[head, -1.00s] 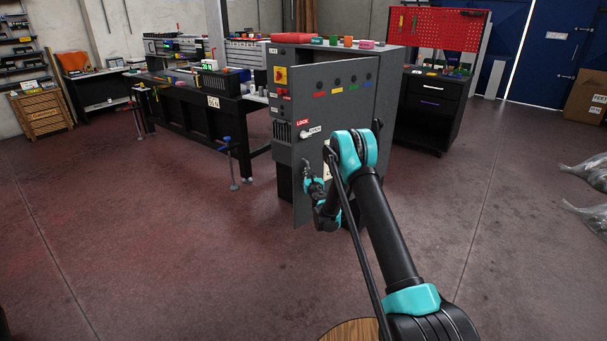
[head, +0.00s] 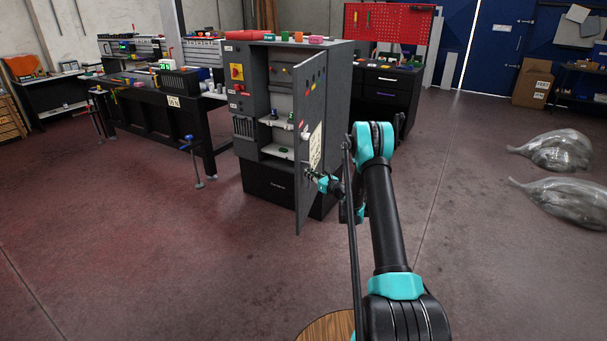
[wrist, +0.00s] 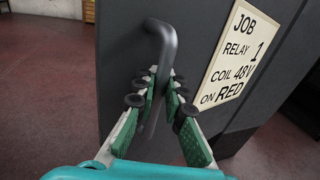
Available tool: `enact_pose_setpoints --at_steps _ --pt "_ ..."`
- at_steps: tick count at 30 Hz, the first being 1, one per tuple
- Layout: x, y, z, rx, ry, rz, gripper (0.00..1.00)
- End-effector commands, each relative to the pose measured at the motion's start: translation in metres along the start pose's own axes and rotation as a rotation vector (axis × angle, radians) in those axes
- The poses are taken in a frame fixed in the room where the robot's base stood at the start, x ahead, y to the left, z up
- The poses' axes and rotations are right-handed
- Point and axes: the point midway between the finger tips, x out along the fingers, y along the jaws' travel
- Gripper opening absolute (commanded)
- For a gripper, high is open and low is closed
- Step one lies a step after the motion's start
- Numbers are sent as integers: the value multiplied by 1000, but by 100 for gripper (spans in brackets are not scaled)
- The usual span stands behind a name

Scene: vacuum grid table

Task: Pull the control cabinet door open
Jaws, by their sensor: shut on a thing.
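The grey control cabinet (head: 258,172) stands in the middle of the head view. Its door (head: 311,124) is swung wide open towards me, seen nearly edge-on, and shelves with small items show inside. My gripper (head: 311,175) is at the door's outer face, low down. In the wrist view, my gripper (wrist: 158,92) is shut around the dark bar handle (wrist: 164,45), with the green-padded fingers on either side of it. A label (wrist: 236,55) reading "JOB RELAY 1 COIL 48V ON RED" is on the door (wrist: 196,28) beside the handle.
A black workbench (head: 150,116) stands left of the cabinet, and a black drawer unit (head: 388,95) stands behind it on the right. Clear bags (head: 565,203) lie on the floor at the far right. The floor (head: 120,240) in front and to the left is free.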

Motion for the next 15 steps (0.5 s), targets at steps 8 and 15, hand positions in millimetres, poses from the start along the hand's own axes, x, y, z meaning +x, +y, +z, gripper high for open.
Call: enact_pose_setpoints --at_steps 8,15 --pt "-2 6 -1 -2 2 13 0" --pt "-2 5 -1 -2 1 12 24"
